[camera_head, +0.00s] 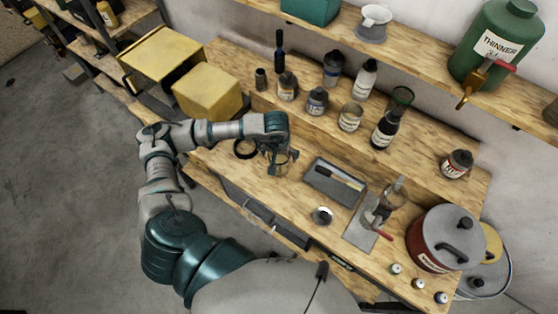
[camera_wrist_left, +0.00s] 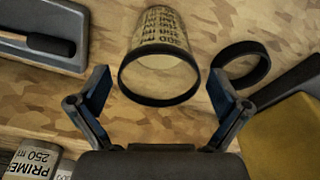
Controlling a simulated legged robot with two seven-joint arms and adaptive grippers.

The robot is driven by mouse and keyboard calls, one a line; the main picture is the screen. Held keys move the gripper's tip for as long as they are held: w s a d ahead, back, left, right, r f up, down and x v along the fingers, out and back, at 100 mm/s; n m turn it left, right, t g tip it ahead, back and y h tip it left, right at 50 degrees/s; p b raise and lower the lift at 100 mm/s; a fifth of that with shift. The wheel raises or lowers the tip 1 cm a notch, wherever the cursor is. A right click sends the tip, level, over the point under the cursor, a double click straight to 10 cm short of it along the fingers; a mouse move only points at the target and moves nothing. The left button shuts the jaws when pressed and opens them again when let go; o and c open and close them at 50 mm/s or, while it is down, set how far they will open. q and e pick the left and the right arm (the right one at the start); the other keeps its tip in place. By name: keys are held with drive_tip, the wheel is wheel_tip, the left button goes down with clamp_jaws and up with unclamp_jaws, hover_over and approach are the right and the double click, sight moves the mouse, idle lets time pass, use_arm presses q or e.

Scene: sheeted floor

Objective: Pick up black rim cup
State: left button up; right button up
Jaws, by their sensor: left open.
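The black rim cup (camera_wrist_left: 162,45) is a see-through measuring cup with dark printed marks and a black rim. It stands on the wooden bench, and its rim faces the camera in the left wrist view. In the head view the cup (camera_head: 286,164) is partly hidden by my left gripper (camera_head: 279,158). My left gripper is open. In the left wrist view its two fingers (camera_wrist_left: 161,92) are spread on either side of the cup's rim, with gaps between them and the cup. My right gripper is not in view.
A black ring (camera_wrist_left: 240,64) lies close beside the cup. A grey tray (camera_head: 333,184) with a brush is on the other side. A yellow box (camera_head: 207,92) stands at the left. Bottles and tins, including a primer tin (camera_wrist_left: 32,160), stand on the raised shelf behind.

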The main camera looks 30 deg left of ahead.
use_arm(q)
drive_tip(key=shift+f, duration=0.55)
drive_tip(key=shift+c, duration=0.3)
drive_tip(key=c, duration=1.4)
drive_tip(key=shift+r, duration=0.1)
